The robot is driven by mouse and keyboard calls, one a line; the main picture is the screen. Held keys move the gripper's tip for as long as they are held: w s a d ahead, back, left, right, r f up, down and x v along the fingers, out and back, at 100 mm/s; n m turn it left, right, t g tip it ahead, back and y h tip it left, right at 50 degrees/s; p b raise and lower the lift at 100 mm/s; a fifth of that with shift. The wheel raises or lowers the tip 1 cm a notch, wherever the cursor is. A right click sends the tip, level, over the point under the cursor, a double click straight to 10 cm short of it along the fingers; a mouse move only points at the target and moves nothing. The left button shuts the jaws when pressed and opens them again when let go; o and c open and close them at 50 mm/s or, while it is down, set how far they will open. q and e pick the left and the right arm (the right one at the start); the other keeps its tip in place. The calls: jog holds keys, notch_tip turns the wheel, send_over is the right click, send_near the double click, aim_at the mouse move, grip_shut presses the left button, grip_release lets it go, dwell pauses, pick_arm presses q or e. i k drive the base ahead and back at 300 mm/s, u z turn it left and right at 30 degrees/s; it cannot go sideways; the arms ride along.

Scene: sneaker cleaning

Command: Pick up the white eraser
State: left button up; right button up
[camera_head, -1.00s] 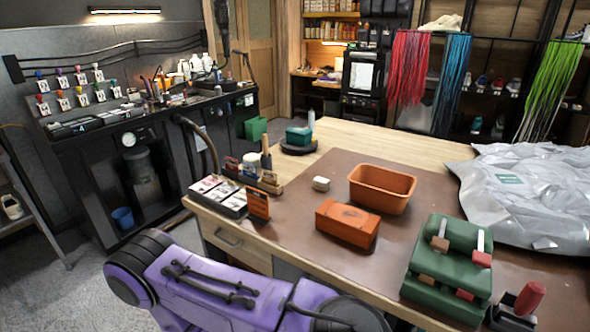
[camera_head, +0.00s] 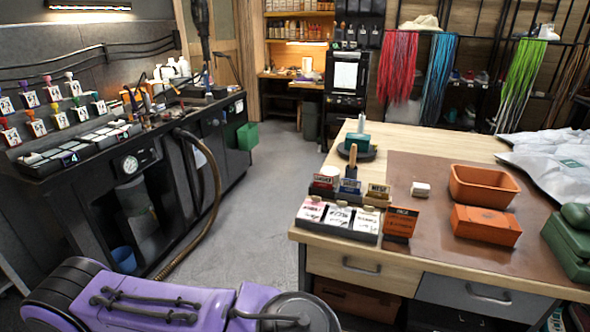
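The white eraser (camera_head: 421,190) is a small white block lying on the brown mat (camera_head: 399,240) on the wooden table. It lies left of the orange open bin (camera_head: 483,187) and behind the orange sign. Nothing touches it. Neither of my grippers shows in the head view. Only a purple part of my own body is in view at the bottom left.
A tray of white cards (camera_head: 338,218) and an orange sign (camera_head: 401,222) stand at the table's near left corner. An orange box (camera_head: 486,225) sits before the bin, and a green case (camera_head: 570,240) is at right. A black workbench (camera_head: 200,130) runs along the left wall. Grey floor (camera_head: 262,175) between is clear.

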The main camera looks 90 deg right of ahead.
aim_at(420, 190)
jog(key=i, duration=0.15)
jog(key=z, duration=1.35)
